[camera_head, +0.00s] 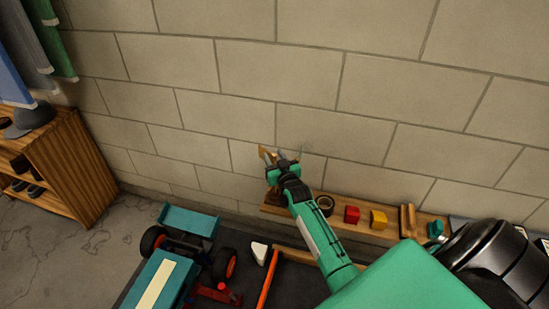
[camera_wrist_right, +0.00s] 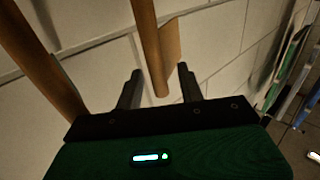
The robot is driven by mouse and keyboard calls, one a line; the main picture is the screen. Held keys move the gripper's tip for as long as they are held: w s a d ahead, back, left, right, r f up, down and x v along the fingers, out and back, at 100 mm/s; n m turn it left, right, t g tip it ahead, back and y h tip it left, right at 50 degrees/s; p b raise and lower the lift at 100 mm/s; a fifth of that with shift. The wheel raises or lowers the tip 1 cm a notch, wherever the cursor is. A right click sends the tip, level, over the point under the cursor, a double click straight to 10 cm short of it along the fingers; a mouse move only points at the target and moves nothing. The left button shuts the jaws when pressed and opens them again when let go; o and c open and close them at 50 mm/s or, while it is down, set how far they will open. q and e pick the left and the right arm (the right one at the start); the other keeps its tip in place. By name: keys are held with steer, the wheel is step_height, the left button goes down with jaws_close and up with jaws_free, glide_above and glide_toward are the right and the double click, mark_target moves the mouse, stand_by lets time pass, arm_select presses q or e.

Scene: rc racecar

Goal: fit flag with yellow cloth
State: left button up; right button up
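In the right wrist view, a tan-yellow flag cloth (camera_wrist_right: 172,52) is attached to a brown pole (camera_wrist_right: 147,45), whose lower end shows between my right gripper's fingertips (camera_wrist_right: 160,84). The fingers are apart, with gaps visible on both sides of the pole. In the head view, my right gripper (camera_head: 283,157) is in front of the brick wall, above the wooden ledge's left end, with a small yellowish piece (camera_head: 266,152) beside it. The teal racecar (camera_head: 165,279) with a cream stripe is at the bottom left, partly cut off. My left gripper is out of view.
The wooden ledge (camera_head: 337,224) holds a tape roll (camera_head: 325,204), a red block (camera_head: 352,214) and a yellow block (camera_head: 378,219). An orange-handled hammer (camera_head: 267,280) lies near the car. A second brown rod (camera_wrist_right: 40,62) shows in the wrist view. A wooden shelf (camera_head: 75,165) stands left.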

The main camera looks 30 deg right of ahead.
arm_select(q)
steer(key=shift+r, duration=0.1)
